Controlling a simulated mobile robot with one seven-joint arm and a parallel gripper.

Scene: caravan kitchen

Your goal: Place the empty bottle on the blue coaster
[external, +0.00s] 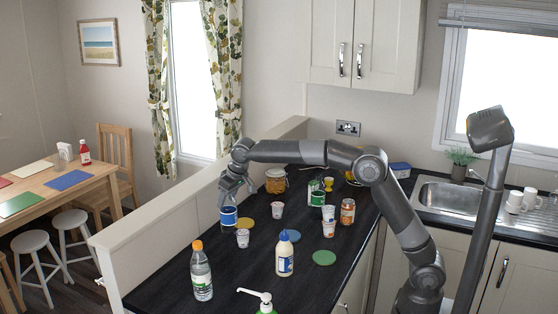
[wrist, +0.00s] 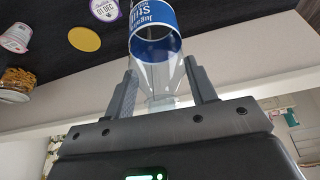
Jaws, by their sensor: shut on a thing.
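My gripper (external: 232,198) is shut on a clear bottle with a blue label (external: 228,217), near the counter's left edge. In the wrist view, the gripper's fingers (wrist: 160,80) stand either side of the bottle's clear shoulder, with the blue label (wrist: 153,22) beyond them. The bottle looks see-through and empty. I cannot tell whether its base touches the counter. The blue coaster (external: 295,238) lies to its right, partly hidden behind a white squeeze bottle (external: 284,258). A yellow coaster (external: 246,223) lies just right of the held bottle and shows in the wrist view (wrist: 84,38).
A clear bottle with an orange cap (external: 201,272) stands in front. White cups (external: 242,239) (external: 277,210) stand near the yellow coaster. A green coaster (external: 324,258) lies right. Jars and cups stand behind it. A low wall (external: 190,195) borders the counter's left side.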

